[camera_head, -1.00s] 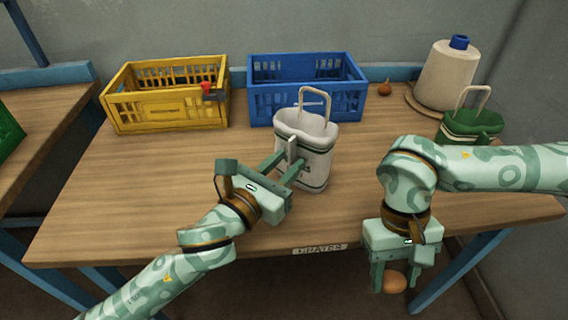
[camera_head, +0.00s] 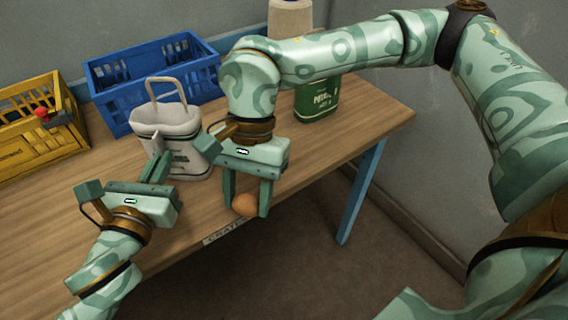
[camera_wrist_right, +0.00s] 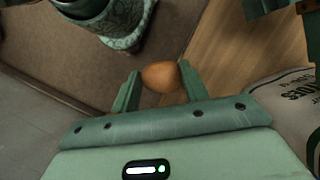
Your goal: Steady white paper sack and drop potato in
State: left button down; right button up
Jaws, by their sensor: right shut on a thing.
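The white paper sack (camera_head: 186,150) stands open and upright on the table, with a pale handle loop above its mouth. My left gripper (camera_head: 161,163) is at the sack's left front side, its fingertips against or very near it. Whether paper is pinched between them is unclear. My right gripper (camera_head: 247,205) points down and is shut on the brown potato (camera_head: 243,204). It is in front of the sack to the right, lower than the sack's mouth in the picture, near the table's front edge. The potato (camera_wrist_right: 161,76) also shows between the fingers in the right wrist view.
A blue crate (camera_head: 125,115) stands behind the sack, and a yellow crate (camera_head: 50,150) stands at the far left. The table's right end is bare.

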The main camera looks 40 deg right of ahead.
jog(key=w+a+r+m+t, duration=0.4)
jog(key=w+a+r+m, duration=0.25)
jog(key=r+m, duration=0.4)
jog(key=w+r+m+t+h, duration=0.2)
jog(key=w+r+m+h, duration=0.6)
jog(key=m, duration=1.5)
jog(key=y, duration=0.2)
send_near(156, 103)
jog(key=shift+s+d+f+m, duration=0.2)
jog(key=shift+s+d+f, duration=0.15)
jog(key=shift+d+f, duration=0.15)
jog(key=shift+s+d+f+m, duration=0.15)
jog(key=shift+s+d+f, duration=0.25)
jog(key=shift+f, duration=0.25)
jog(key=shift+f, duration=0.1)
jog(key=shift+f, duration=2.1)
